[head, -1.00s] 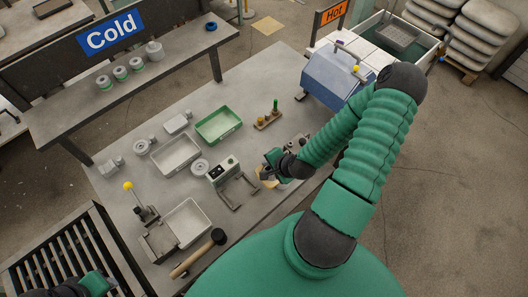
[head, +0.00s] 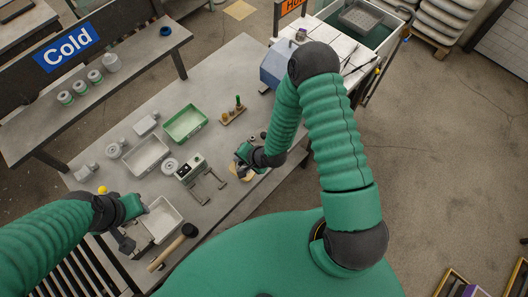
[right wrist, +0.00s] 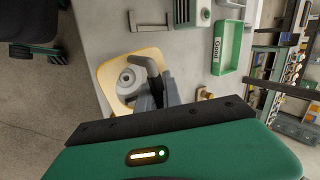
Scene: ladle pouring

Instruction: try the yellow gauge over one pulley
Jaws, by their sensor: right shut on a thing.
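A pale plate with a yellow edge (right wrist: 104,74) lies on the table, and I cannot tell whether it is the yellow gauge. A round grey pulley-like piece (right wrist: 129,80) sits on it. My right gripper (right wrist: 158,98) is over the plate, shut on a grey bent piece (right wrist: 146,63) that partly hides the plate. In the head view my right gripper (head: 244,160) is low at the table's front edge, beside the tan plate. My left gripper (head: 133,207) is over the lever device at the left; its jaws are unclear. Another grey disc (head: 170,165) lies mid-table.
A grey tray (head: 147,155), green tray (head: 185,123), peg block (head: 232,110) and box with black knobs (head: 189,168) stand on the table (head: 225,75). A mallet (head: 175,246) lies at the front left. A shelf under the Cold sign (head: 66,47) holds several small pots.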

